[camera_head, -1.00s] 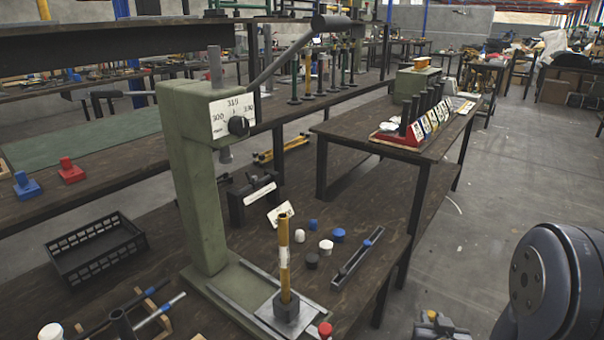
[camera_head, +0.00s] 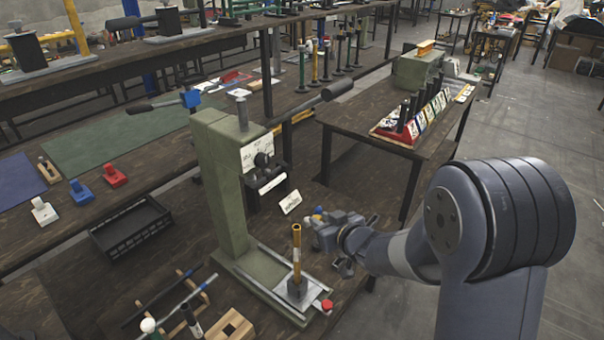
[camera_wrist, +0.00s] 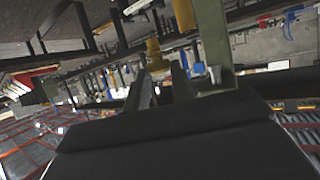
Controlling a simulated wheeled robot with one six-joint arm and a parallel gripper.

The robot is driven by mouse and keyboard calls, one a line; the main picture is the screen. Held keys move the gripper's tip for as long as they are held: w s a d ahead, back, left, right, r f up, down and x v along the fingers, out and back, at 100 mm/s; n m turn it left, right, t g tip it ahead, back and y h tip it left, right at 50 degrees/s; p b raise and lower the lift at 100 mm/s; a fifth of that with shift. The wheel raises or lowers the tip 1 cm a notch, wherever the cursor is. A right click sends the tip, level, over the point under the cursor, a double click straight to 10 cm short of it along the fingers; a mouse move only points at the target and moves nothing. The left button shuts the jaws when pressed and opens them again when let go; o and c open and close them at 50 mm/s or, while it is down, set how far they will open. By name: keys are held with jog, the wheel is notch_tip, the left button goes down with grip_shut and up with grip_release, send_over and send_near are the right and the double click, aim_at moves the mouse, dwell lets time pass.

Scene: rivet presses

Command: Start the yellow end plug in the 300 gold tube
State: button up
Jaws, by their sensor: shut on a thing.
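The gold tube (camera_head: 296,243) stands upright in a dark block (camera_head: 297,288) on the base of a green press (camera_head: 222,180). Its top looks open, with nothing on it. My gripper (camera_head: 316,222) is just right of the tube's upper part in the head view, apart from it as far as I can tell. In the wrist view my gripper (camera_wrist: 163,76) is shut on the yellow end plug (camera_wrist: 154,55), which shows at the fingertips. A gold tube (camera_wrist: 184,14) shows beyond them. The 300 mark is not legible on the tube.
The press lever (camera_head: 335,91) reaches out above and right of the tube. A red-capped part (camera_head: 327,305) sits at the base's front corner. A black crate (camera_head: 131,228) and a wooden block (camera_head: 231,326) lie to the left. A table with a red rack (camera_head: 402,136) stands behind.

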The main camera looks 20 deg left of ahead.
jog(key=a+r+n+g+y+p, duration=0.1)
jog(key=a+r+p, duration=0.3)
jog(key=a+r, duration=0.1)
jog(key=shift+s+r+n, duration=0.3)
jog(key=shift+s+r, duration=0.1)
jog(key=shift+r, duration=0.5)
jog(key=shift+g, duration=0.3)
jog(key=shift+f+b, duration=2.2)
jog(key=shift+f, duration=0.75)
jog(key=shift+f+b, duration=0.75)
jog(key=shift+f, duration=0.45)
jog(key=o, duration=1)
jog(key=shift+o, duration=0.2)
jog(key=shift+s+d, duration=0.1)
